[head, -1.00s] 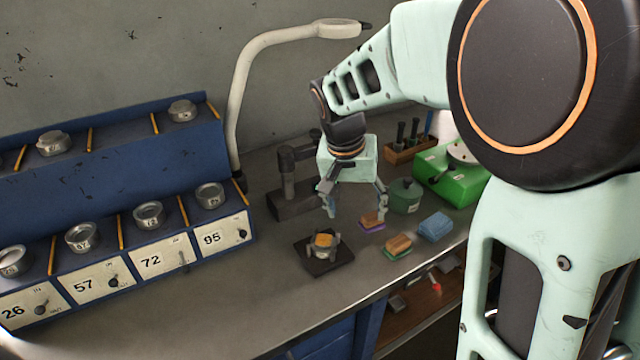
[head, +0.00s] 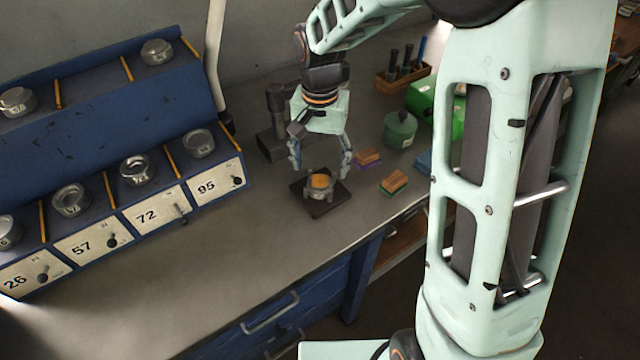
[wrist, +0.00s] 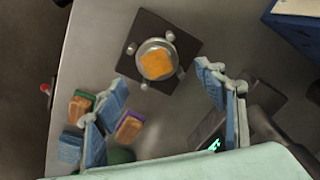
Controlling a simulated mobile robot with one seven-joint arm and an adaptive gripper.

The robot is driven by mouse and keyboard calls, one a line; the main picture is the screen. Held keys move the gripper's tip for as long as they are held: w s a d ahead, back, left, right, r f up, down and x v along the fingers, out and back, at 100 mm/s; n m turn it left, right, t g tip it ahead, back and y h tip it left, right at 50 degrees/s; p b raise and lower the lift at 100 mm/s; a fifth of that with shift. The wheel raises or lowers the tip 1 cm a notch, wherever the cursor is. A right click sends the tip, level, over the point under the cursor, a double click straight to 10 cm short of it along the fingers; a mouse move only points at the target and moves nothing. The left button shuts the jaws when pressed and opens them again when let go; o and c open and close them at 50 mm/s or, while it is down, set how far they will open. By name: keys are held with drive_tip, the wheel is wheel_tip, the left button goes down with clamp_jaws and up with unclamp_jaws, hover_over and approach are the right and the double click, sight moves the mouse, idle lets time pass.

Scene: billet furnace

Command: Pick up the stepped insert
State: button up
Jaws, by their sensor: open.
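A round metal piece with an orange top sits on a square dark base with small posts around it; I take this piece to be the stepped insert (head: 320,182). In the wrist view the insert (wrist: 156,61) lies near the top middle, with the dark base (wrist: 132,32) around it. My gripper (head: 321,172) is open and empty, pointing down, with its fingers apart above and behind the insert. In the wrist view the fingers of my gripper (wrist: 162,80) show to either side, lower in the picture than the insert. No contact shows.
Orange-brown blocks on purple (head: 367,158) and green (head: 394,183) bases lie to the right. A green round pot (head: 400,130) stands behind them. A dark stand (head: 280,120) is behind my gripper. The blue numbered rack (head: 120,215) with metal rings is left. The front bench is clear.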

sight(320, 180)
drive_tip(key=f, duration=0.2)
drive_tip(key=s+f, duration=0.1)
drive_tip(key=f, duration=0.1)
drive_tip(key=shift+f, duration=0.3)
drive_tip(key=shift+w, duration=0.15)
clamp_jaws()
